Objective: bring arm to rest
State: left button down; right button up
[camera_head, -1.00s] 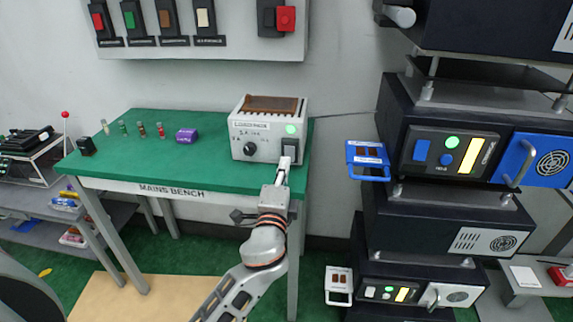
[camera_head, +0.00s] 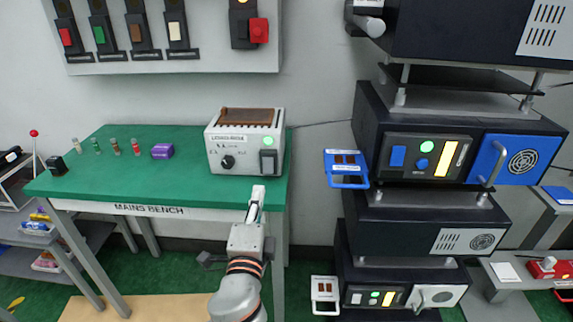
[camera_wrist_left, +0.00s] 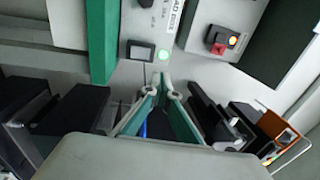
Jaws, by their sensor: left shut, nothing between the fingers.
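My left gripper (camera_head: 256,195) is in front of the green bench's front edge, below the load pack box. Its fingers are shut with nothing between them, and they are apart from the box. In the left wrist view the fingertips (camera_wrist_left: 167,84) meet at a point below the box's lit green lamp. The load pack (camera_head: 245,143) is a pale box with a brown top, a black knob, a green lamp and a dark rocker switch (camera_head: 268,162). My right gripper is not in view.
Black stacked units (camera_head: 430,150) with a blue handle tray (camera_head: 346,169) stand at the right. A wall panel (camera_head: 185,60) with several switches and a red knob hangs above.

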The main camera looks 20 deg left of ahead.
pick_arm(q)
jog(key=s+d+f+n+g+h+p, duration=0.15)
jog(key=s+f, duration=0.25)
jog(key=f, duration=0.6)
jog(key=s+d+f+n+g+h, duration=0.1)
jog(key=s+f+n+g+h, duration=0.25)
jog(key=f, duration=0.75)
jog(key=s+f+n+g+h, duration=0.2)
jog(key=s+f+n, duration=0.4)
jog(key=s+f, duration=0.6)
jog(key=s+g, duration=0.1)
jog(key=s, duration=0.2)
jog(key=shift+a+p, duration=0.3)
jog(key=shift+p, duration=0.1)
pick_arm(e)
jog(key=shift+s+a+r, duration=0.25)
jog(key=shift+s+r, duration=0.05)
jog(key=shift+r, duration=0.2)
pick_arm(q)
jog(key=shift+f, duration=0.1)
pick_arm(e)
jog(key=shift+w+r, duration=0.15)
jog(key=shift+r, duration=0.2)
